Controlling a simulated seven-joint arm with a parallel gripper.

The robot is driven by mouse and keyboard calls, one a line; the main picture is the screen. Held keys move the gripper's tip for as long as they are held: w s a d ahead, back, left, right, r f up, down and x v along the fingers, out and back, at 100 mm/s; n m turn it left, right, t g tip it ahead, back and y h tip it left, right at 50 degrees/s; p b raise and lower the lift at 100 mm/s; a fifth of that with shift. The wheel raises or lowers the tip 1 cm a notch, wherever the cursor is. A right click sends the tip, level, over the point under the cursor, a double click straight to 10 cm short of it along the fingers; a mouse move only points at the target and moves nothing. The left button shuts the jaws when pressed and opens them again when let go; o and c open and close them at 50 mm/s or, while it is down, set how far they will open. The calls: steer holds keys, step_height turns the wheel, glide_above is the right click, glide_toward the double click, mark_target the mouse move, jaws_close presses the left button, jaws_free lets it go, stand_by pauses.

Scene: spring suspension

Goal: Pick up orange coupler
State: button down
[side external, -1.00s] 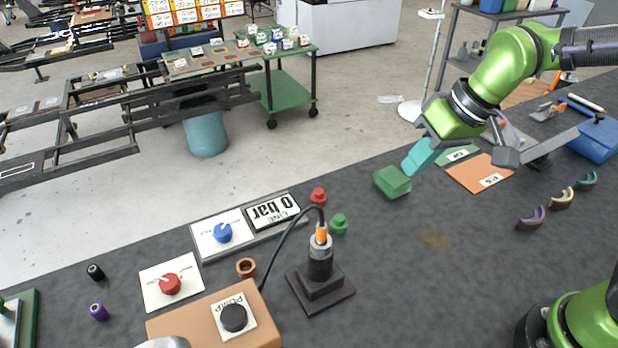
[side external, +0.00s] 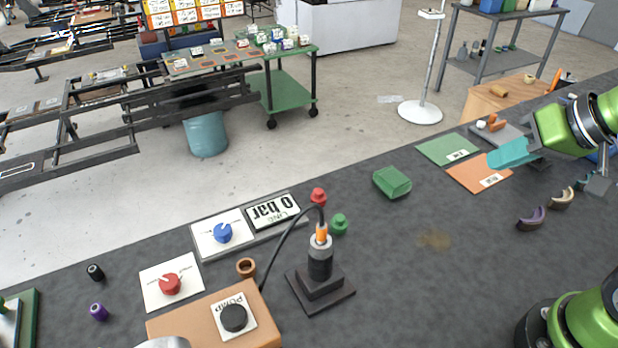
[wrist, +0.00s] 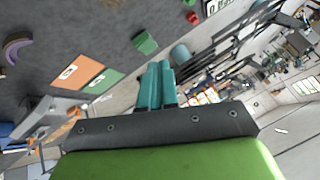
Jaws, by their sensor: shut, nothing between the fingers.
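My gripper (side external: 490,162) has teal fingers, shut and empty, above the orange mat at the right of the bench. In the wrist view its fingers (wrist: 155,86) lie side by side. A small orange-brown ring-shaped part (side external: 246,267) sits on the bench behind the pump box, far to the left of my gripper. An orange piece (side external: 321,233) sits on top of the dark upright stand (side external: 320,285), with a black cable beside it. Another small orange piece (side external: 493,122) lies on a grey plate at the back right. I cannot tell for certain which is the coupler.
A green block (side external: 392,182), a red part (side external: 318,197) and a green part (side external: 339,223) stand mid-bench. The pump box (side external: 190,318) is at the front left. Curved pieces, one purple (side external: 530,218), lie at the right. The bench right of the stand is mostly clear.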

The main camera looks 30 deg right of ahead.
stand_by(0.4)
steer(key=c, duration=1)
jaws_free()
